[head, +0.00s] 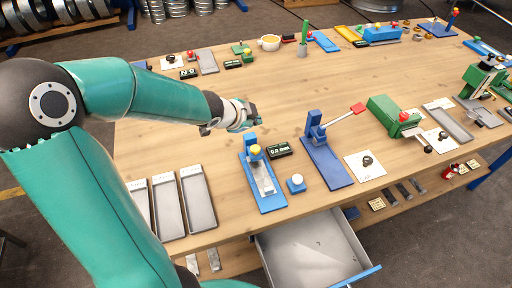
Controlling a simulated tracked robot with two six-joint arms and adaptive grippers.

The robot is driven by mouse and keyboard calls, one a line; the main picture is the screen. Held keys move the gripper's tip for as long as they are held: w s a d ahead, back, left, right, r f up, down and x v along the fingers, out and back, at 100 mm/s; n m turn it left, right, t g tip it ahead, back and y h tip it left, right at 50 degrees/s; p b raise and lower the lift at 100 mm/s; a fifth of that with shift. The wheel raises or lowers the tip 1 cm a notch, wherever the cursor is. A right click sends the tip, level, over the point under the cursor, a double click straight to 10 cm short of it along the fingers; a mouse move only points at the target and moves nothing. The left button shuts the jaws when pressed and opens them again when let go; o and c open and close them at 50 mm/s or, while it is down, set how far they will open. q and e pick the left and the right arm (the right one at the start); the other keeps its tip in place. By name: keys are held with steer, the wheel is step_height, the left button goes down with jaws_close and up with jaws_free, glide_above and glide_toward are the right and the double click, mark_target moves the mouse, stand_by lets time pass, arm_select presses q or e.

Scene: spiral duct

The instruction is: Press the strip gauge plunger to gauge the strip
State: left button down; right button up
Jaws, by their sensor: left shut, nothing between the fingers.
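The strip gauge (266,200) is a blue stand with a long base, near the front middle of the bench. Its plunger (255,150) has a yellow knob on top. A pale metal strip (264,179) appears to lie on the gauge base below the plunger. A small black display (280,149) beside the gauge seems to read 0.0 mm. My left gripper (249,118) is shut and empty, above the bench a little behind the plunger and apart from it. My right gripper is not in view.
A blue lever tool (323,160) with a red handle stands right of the gauge. A blue block with a white button (296,184) is close by. Grey trays (168,208) lie at left. An open drawer (311,250) juts out below. The bench middle (300,85) is clear.

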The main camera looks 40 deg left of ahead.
mark_target(257, 146)
arm_select(q)
steer(key=shift+f+b, duration=4.2)
steer(key=shift+f, duration=0.15)
steer(key=shift+f+b, duration=0.3)
steer(key=shift+f, duration=0.05)
steer(key=shift+s+f+b, duration=0.1)
steer(key=shift+f+b, duration=0.7)
steer(key=shift+f, duration=0.05)
steer(key=shift+r, duration=0.15)
steer(key=shift+r+p, duration=1.15)
steer(key=shift+p, duration=0.1)
